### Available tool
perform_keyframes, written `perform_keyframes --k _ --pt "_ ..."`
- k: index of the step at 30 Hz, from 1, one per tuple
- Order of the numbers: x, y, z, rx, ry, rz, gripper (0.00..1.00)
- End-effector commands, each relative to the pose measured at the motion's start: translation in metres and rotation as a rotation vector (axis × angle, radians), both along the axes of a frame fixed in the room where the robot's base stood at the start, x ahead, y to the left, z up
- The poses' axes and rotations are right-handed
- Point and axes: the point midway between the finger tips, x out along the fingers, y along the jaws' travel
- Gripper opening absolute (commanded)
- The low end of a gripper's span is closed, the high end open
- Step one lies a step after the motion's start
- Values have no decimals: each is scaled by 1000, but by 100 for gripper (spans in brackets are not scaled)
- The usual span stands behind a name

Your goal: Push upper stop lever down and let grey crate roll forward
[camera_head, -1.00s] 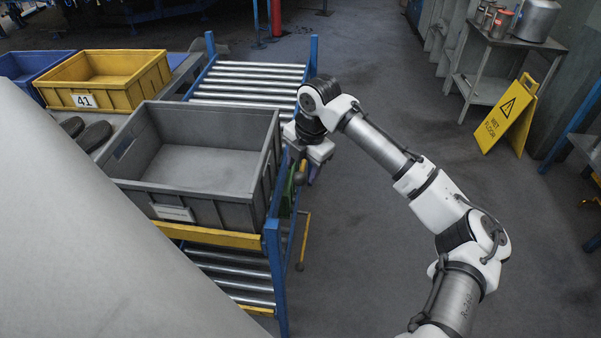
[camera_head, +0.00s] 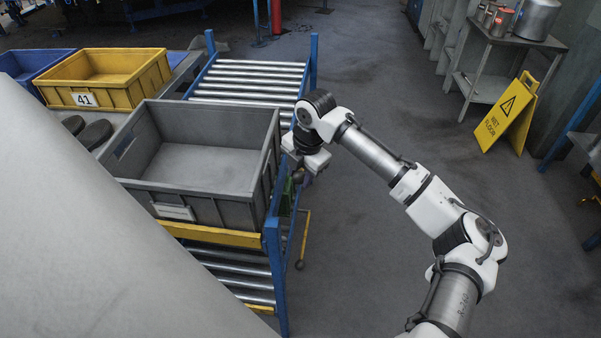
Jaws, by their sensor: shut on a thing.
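The grey crate (camera_head: 205,165) is empty and sits on the upper level of the blue-framed roller rack, at its near end behind a yellow bar (camera_head: 212,233). My gripper (camera_head: 299,176) is at the rack's right side, just right of the crate, pointing down. It is shut on the upper stop lever (camera_head: 297,176), of which only a small dark part shows beneath the gripper body. The fingertips are mostly hidden. A lower lever with a yellow rod and dark knob (camera_head: 300,265) hangs below it.
Bare rollers (camera_head: 250,75) lie behind the crate; more rollers (camera_head: 235,275) show below. A yellow crate marked 41 (camera_head: 110,78) and a blue crate (camera_head: 35,70) stand at the left. A wet-floor sign (camera_head: 507,115) stands right.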

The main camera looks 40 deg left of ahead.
Motion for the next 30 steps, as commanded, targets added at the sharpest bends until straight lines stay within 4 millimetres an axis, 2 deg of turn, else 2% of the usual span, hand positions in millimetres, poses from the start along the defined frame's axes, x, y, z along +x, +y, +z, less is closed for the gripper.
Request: perform_keyframes --k 5,8,15,30 --pt "0 0 -1 0 -2 1 0" --pt "-2 -1 -12 9 -18 2 0" --pt "-8 -6 -54 69 -114 2 0" --pt "-10 -7 -127 171 -278 -2 0"
